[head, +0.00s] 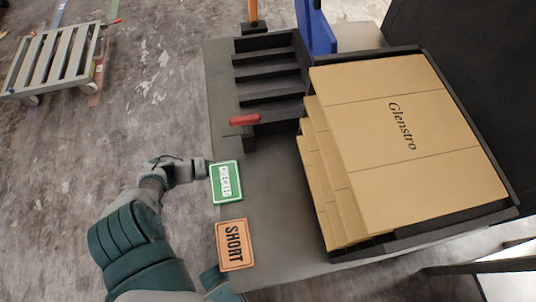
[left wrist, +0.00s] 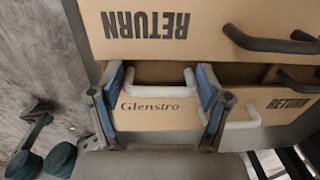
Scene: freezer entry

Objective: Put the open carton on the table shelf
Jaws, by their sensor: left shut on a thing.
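My left arm comes in at the lower left of the head view and reaches the table's left edge beside the green card; its fingertips are hidden there. In the left wrist view my left gripper (left wrist: 160,112) has two blue-grey fingers, one at each side of a tan carton (left wrist: 160,119) marked Glenstro. It is shut on this carton. A brown, open-looking gap and a pale handle (left wrist: 163,84) show just above the marked face. The table (head: 230,120) has a grey top; its lower shelf is hidden in the head view. My right gripper is not in view.
A black tray (head: 500,190) with stacked Glenstro cardboard (head: 400,135) fills the tabletop's right side. A green CHECKED card (head: 226,182) and orange SHORT card (head: 235,244) lie at the left edge. Tan RETURN faces (left wrist: 150,30) crowd the wrist view. A trolley (head: 55,60) stands far left.

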